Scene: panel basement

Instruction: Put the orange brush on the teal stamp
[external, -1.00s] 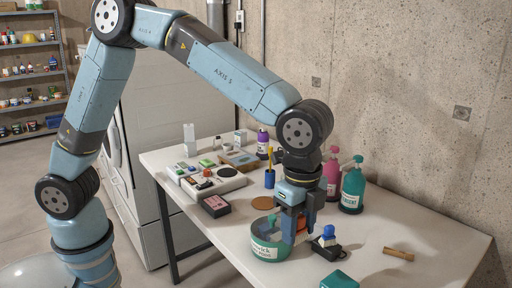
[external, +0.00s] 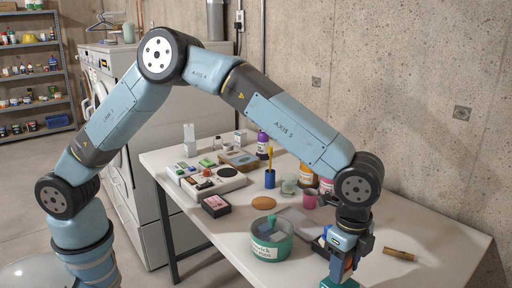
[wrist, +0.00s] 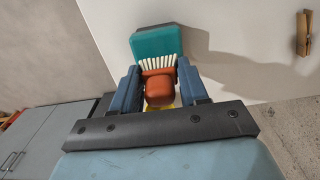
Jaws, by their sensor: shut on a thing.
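My gripper (external: 341,268) is shut on the orange brush (wrist: 160,88). In the wrist view the brush sits between the two blue fingers, with its white bristles pointing away from the palm. The teal stamp (wrist: 157,42) shows just beyond the bristles on the white table. In the external view the teal stamp (external: 331,284) is at the bottom edge, directly below my gripper and partly cut off. I cannot tell whether the bristles touch it.
A teal tub (external: 271,247) with a label and things inside stands to the left of my gripper. A wooden peg (external: 400,254) lies to the right. A blue pen cup (external: 270,178) and a grey-white tray (external: 212,180) are farther back.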

